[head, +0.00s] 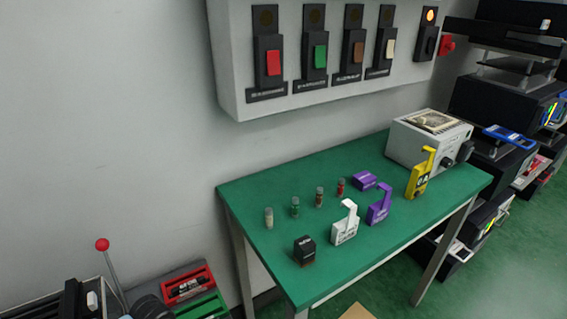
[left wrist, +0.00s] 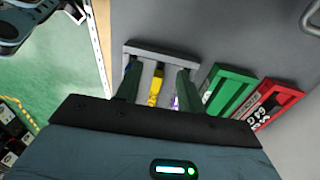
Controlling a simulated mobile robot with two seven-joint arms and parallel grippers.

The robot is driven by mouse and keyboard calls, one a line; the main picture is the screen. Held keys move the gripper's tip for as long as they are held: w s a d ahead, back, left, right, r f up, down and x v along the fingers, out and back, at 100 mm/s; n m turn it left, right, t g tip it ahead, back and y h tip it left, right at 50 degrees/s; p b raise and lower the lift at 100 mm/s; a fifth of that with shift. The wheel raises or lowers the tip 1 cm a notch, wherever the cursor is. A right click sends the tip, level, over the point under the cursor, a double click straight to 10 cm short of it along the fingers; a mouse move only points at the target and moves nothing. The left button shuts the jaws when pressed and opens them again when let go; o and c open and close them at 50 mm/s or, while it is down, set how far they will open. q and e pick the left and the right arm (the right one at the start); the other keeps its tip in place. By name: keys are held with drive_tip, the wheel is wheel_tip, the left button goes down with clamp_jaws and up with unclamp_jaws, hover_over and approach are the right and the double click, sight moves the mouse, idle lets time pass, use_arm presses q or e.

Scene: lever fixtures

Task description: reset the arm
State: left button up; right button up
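No gripper shows in the head view. In the left wrist view my left gripper (left wrist: 156,78) has two dark green fingers standing well apart, with nothing held between them. Beyond its fingers is a grey slotted rack (left wrist: 165,50) with a yellow item (left wrist: 156,86) and a bit of purple in it, partly hidden by the fingers. In the head view a thin lever with a red ball knob (head: 102,244) leans slightly at the lower left. Its base is cut off or hidden. I cannot tell which thing the task calls the arm. My right gripper is in neither view.
A green table (head: 255,195) holds small vials, a black block (head: 304,250), white (head: 345,223), purple (head: 379,204) and yellow (head: 419,173) lock-like pieces, and a grey machine (head: 428,137). A wall panel (head: 235,60) carries several switches.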

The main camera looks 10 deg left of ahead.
use_arm(q)
drive_tip(key=s+d+f+n, duration=0.1)
drive_tip(key=s+d, duration=0.6)
drive_tip(key=s, duration=0.3)
drive_tip(key=s+r+n, duration=0.4)
drive_tip(key=s, duration=0.6)
drive_tip(key=s+r+n, duration=0.3)
drive_tip(key=s+r, duration=0.2)
drive_tip(key=s, duration=0.5)
drive_tip(key=w+d+f+t+p, duration=0.1)
drive_tip(key=w+f+t+p, duration=0.1)
drive_tip(key=w+t, duration=0.2)
drive_tip(key=w+d+f+t+h+p, duration=0.1)
drive_tip(key=w+f+t+p, duration=0.1)
drive_tip(key=w+t, duration=0.3)
drive_tip(key=shift+w+d+p, duration=0.35)
drive_tip(key=shift+w, duration=0.4)
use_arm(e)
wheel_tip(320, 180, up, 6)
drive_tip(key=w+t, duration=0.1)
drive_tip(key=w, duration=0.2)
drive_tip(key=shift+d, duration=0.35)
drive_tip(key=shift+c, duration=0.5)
